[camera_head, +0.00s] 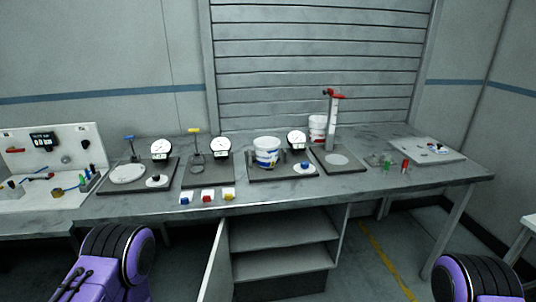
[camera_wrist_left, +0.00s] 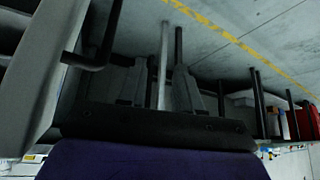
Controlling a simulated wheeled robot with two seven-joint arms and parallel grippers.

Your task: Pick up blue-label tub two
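A white tub with a blue label (camera_head: 266,155) stands on a dark tray (camera_head: 258,177) near the middle of the bench in the head view. It looks like a stack of tubs, but I cannot tell how many or which is number two. My left gripper (camera_wrist_left: 163,85) shows in the left wrist view, low and away from the tub, with no tub by it. In the head view only purple and black parts of my arms show at the bottom corners. My right gripper is out of view.
Blue, red and yellow blocks (camera_head: 207,196) lie at the front edge. An open cabinet (camera_head: 284,232) is below.

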